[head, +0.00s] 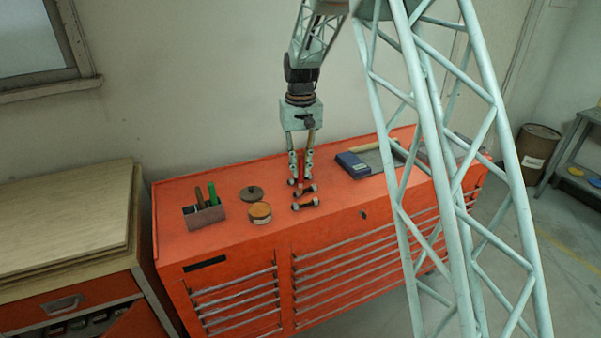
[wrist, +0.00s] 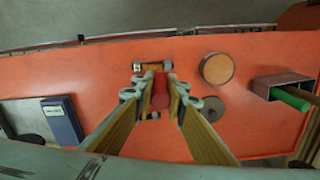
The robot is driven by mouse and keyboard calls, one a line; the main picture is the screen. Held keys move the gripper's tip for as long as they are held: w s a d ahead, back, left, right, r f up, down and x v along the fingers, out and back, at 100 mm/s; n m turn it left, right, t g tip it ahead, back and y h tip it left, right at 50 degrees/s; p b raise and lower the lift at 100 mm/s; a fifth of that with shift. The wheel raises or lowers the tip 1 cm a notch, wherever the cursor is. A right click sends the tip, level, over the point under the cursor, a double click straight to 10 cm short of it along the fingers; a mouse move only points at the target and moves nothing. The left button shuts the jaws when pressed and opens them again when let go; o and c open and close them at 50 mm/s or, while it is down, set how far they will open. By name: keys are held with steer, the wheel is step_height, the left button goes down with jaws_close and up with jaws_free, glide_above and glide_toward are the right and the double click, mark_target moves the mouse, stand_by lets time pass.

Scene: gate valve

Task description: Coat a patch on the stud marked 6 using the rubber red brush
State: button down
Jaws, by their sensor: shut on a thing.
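My gripper (head: 301,181) points down over the red cabinet top and is shut on the red brush (head: 301,165). In the wrist view the red brush (wrist: 160,91) shows between the fingertips of my gripper (wrist: 160,100). Its lower end is at the studs, and I cannot tell whether it touches one. A near stud (head: 306,203) lies on the cabinet top in front of the gripper; it also shows in the wrist view (wrist: 152,68). Another stud (head: 307,189) lies just behind it, partly hidden by the fingers. No number is readable on either.
An open round pot (head: 260,213) with orange contents and its dark lid (head: 252,193) stand left of the studs. A holder (head: 205,217) with green and brown handles is farther left. A blue box (head: 353,165) and a grey tray (head: 380,158) lie right. The cabinet's front edge is close.

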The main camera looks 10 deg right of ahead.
steer(key=shift+r+p, duration=0.6)
steer(key=shift+r, duration=0.85)
